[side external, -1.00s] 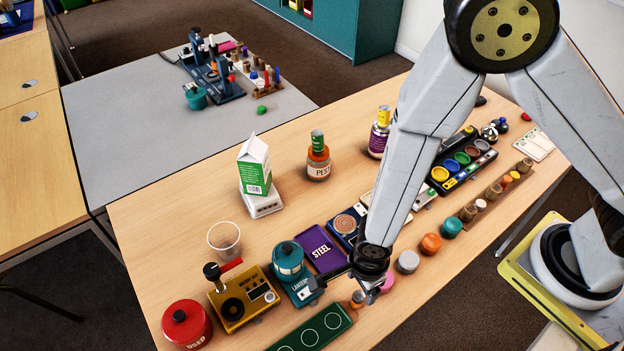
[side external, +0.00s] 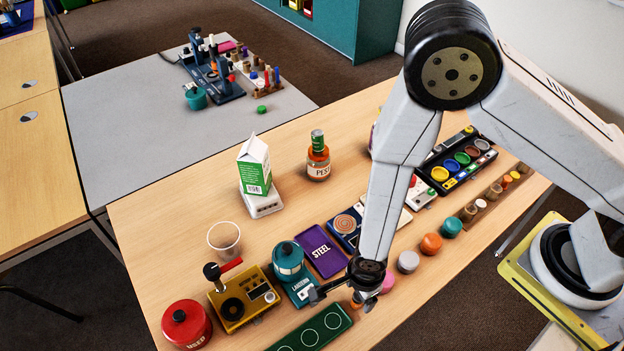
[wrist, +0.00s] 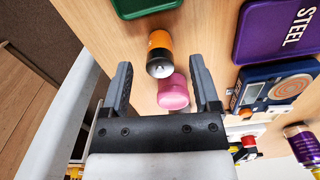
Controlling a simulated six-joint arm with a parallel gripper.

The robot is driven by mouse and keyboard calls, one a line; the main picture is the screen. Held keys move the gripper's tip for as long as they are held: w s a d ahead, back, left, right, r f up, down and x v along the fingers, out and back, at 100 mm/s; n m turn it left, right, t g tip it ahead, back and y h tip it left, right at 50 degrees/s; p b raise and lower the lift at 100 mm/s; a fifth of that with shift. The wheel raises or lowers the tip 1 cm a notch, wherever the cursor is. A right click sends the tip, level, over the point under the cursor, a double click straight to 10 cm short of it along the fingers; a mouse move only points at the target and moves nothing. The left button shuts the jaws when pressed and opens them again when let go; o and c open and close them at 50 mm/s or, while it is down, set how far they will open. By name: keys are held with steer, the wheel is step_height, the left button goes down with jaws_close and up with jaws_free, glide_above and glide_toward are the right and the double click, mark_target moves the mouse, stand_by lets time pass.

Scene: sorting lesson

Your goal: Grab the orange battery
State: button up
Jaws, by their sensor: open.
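The orange battery (wrist: 159,47), an orange and black cylinder with a pale end, shows in the wrist view just beyond and between the fingertips. In the side view only a small orange part of the battery (side external: 356,300) shows beside my gripper, which hides much of it. My gripper (wrist: 161,66) is open and empty, with one finger to each side of the battery's line. In the side view my gripper (side external: 342,297) hangs low over the table's near edge. I cannot tell whether a finger touches the battery.
A green tray with circles (side external: 313,331) is close to the battery. The purple STEEL plate (side external: 322,250) and a teal LANTERN canister (side external: 288,262) stand behind.

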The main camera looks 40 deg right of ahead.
mark_target(358, 299)
steer(key=shift+f, duration=1.55)
jaws_close()
